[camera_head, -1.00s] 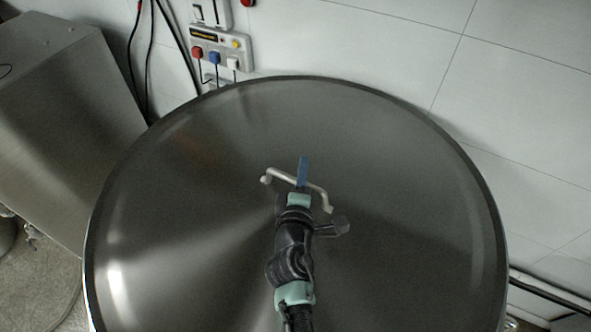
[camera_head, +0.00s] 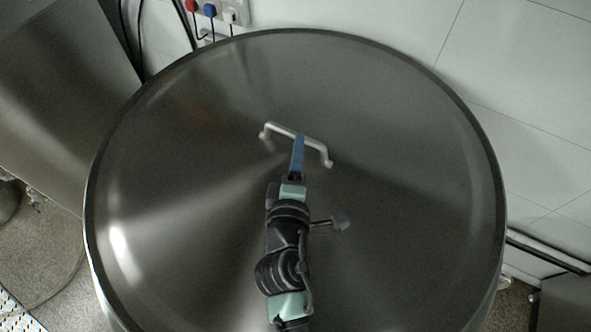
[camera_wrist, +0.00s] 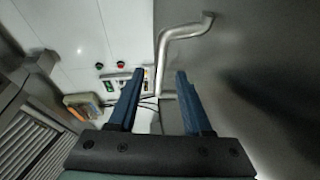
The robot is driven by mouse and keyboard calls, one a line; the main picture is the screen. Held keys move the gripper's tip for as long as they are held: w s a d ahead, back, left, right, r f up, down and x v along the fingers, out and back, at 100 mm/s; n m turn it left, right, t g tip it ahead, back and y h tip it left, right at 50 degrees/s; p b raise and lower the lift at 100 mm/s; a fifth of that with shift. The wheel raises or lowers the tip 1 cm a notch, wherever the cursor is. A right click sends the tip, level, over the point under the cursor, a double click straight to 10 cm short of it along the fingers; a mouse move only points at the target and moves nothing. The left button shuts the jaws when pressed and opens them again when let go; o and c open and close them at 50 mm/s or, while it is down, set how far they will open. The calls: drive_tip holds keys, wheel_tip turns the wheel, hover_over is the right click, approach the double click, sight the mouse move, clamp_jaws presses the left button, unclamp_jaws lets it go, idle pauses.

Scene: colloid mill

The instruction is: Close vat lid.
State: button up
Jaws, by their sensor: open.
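The vat lid (camera_head: 200,110) is a large round grey metal disc that fills most of the head view. Its bent metal bar handle (camera_head: 272,129) sits near the middle. My gripper (camera_head: 299,136) comes up from below, its blue finger overlapping the handle's middle. In the wrist view, my gripper (camera_wrist: 158,75) is open with two blue fingers apart. The handle (camera_wrist: 180,34) lies past the fingertips, its lower end running down between them in the picture. The lid's dark face (camera_wrist: 255,60) is on the right. I cannot tell whether the handle touches a finger.
A white tiled wall (camera_head: 530,90) stands close behind the lid, with a socket and plugs (camera_head: 212,12) at the top. A grey metal cabinet (camera_head: 60,90) is at the left. A pipe (camera_head: 545,252) runs along the wall at right.

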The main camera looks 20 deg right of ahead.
drive_tip(key=shift+b+v, duration=0.4)
drive_tip(key=shift+v, duration=1.8)
drive_tip(key=shift+d, duration=0.1)
drive_tip(key=w+a+r+m+t+y, duration=0.1)
drive_tip(key=w+a+r+m+t, duration=0.15)
drive_tip(key=r, duration=0.75)
drive_tip(key=w+a+r+m+t, duration=0.1)
drive_tip(key=w+r+m+t, duration=0.15)
drive_tip(key=r, duration=0.75)
drive_tip(key=w+a+r+m+t+y, duration=0.1)
drive_tip(key=w+a+r+m+t, duration=0.15)
drive_tip(key=r, duration=0.75)
drive_tip(key=s+a+r+m+t+y, duration=0.1)
drive_tip(key=s+a+r+t+y, duration=0.1)
drive_tip(key=r, duration=0.5)
drive_tip(key=s+a+r+m+t+y, duration=0.1)
drive_tip(key=s+a+r+t+y, duration=0.1)
drive_tip(key=s+r, duration=0.3)
drive_tip(key=s+a+r+m+t+y, duration=0.1)
drive_tip(key=s+a+r+t, duration=0.1)
drive_tip(key=r, duration=0.8)
drive_tip(key=shift+s+a+m+y, duration=0.4)
drive_tip(key=shift+s+a, duration=0.2)
drive_tip(key=shift+s, duration=0.1)
